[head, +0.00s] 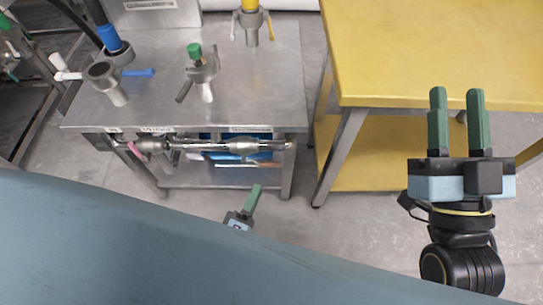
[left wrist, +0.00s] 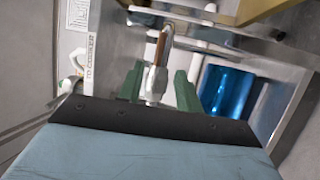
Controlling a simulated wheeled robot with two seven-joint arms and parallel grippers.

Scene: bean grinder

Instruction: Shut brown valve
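The brown valve handle (left wrist: 161,47) points upward in the left wrist view, on a metal valve body (left wrist: 155,84). My left gripper (left wrist: 158,86) is open, with its green fingers on either side of the valve body; whether they touch it I cannot tell. In the head view a thin brown handle (head: 264,164) lies along the pipe under the steel table's front edge. My right gripper (head: 458,110) is open and empty, in front of the yellow table.
The steel table (head: 250,90) carries several pipe fittings with blue, green and yellow parts. A horizontal pipe (head: 195,146) with a pink handle (head: 135,150) runs along its front. A yellow table (head: 430,50) stands at right. A blue object (left wrist: 222,90) is right of the valve.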

